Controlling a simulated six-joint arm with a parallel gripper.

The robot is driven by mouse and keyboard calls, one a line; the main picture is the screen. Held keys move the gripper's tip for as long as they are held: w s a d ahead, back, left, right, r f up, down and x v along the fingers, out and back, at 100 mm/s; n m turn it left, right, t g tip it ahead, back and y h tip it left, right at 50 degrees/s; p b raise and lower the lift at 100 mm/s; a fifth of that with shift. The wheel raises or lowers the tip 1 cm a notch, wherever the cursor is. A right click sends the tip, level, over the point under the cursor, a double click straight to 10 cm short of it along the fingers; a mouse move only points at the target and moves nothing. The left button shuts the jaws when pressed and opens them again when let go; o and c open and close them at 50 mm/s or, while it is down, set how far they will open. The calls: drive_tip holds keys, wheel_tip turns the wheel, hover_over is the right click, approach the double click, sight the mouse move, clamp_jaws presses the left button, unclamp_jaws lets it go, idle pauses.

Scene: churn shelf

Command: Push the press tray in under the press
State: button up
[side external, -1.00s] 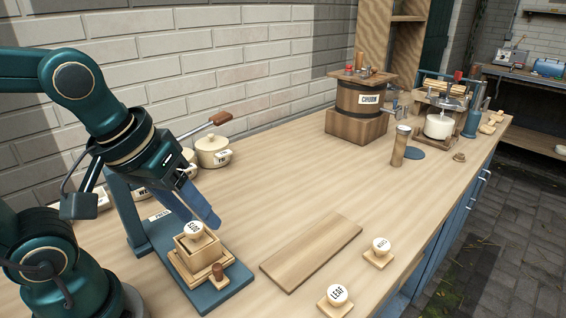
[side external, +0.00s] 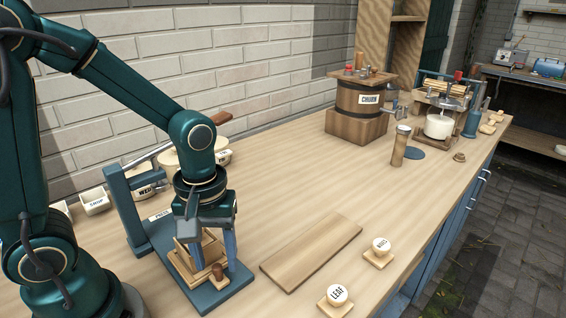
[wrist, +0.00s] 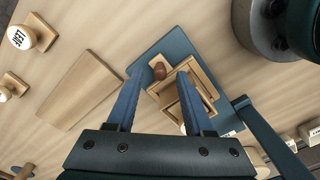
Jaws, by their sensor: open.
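The press tray (side external: 180,268) is a pale wooden tray carrying a square wooden box, with a brown knob (side external: 217,271) at its near end. It rests on the blue base of the press (side external: 235,288), whose upright and lever stand behind it. My gripper (side external: 212,260) points down over the tray, open, with its fingers low around the knob end. In the wrist view the knob (wrist: 160,72) shows between the two fingertips (wrist: 160,82), beside the box (wrist: 188,98). Whether the fingers touch anything cannot be told. The box's top is partly hidden by my gripper.
A wooden board (side external: 312,252) lies to the right, with a LEAF stamp (side external: 337,294) and another stamp (side external: 381,247) beyond it. Cream pots and labelled dishes (side external: 95,200) stand behind the press. The churn (side external: 360,105) is farther back.

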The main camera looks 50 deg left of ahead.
drive_tip(key=shift+f, duration=0.55)
clamp_jaws()
idle(1.1)
